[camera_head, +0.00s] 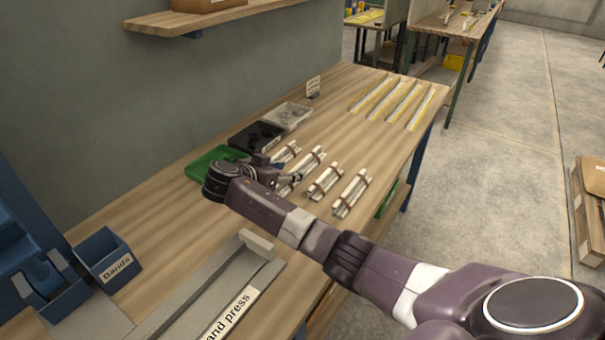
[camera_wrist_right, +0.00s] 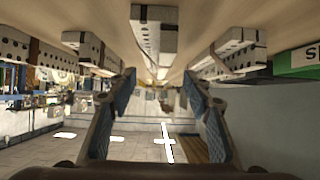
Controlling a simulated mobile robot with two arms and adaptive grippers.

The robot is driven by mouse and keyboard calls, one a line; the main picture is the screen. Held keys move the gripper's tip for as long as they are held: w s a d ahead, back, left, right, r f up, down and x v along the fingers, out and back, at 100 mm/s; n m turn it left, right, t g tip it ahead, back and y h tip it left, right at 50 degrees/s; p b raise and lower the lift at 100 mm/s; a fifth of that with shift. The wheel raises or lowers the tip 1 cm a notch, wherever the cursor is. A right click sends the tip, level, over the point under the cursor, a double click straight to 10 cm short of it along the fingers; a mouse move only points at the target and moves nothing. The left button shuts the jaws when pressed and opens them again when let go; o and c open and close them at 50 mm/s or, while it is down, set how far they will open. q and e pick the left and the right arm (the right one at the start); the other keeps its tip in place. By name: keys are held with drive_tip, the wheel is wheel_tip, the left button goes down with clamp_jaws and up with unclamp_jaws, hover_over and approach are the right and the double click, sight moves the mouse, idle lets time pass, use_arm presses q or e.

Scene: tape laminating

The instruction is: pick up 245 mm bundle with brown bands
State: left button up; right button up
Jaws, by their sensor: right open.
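Several bundles of pale strips lie in a row on the wooden table. The two nearest in the head view, a front bundle (camera_head: 350,194) and one beside it (camera_head: 324,182), show brown bands. A farther bundle (camera_head: 311,160) is partly hidden by my right gripper (camera_head: 289,172), and a small one (camera_head: 286,152) lies behind it. The right gripper is open and empty, low over the row. In the right wrist view, which looks upside down, the open fingers (camera_wrist_right: 160,82) point towards a middle bundle (camera_wrist_right: 154,32), with other bundles either side. Lengths cannot be read. My left gripper is out of view.
A green tray (camera_head: 207,162), black bin (camera_head: 255,137) and grey bin (camera_head: 287,115) stand behind the row. Yellow-edged strips (camera_head: 398,101) lie at the far end. A blue bands box (camera_head: 107,258) and hand press (camera_head: 205,285) stand at the near left.

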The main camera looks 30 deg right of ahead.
sight(306, 168)
drive_tip(key=shift+w+d+f, duration=0.15)
drive_tip(key=shift+d+f, duration=0.1)
drive_tip(key=shift+d, duration=0.6)
drive_tip(key=x, duration=0.1)
drive_tip(key=p+x, duration=0.1)
drive_tip(key=x, duration=0.2)
drive_tip(key=shift+d+f+p, duration=0.25)
drive_tip(key=shift+d+p, duration=0.05)
drive_tip(key=shift+d, duration=0.1)
drive_tip(key=shift+r, duration=0.1)
clamp_jaws()
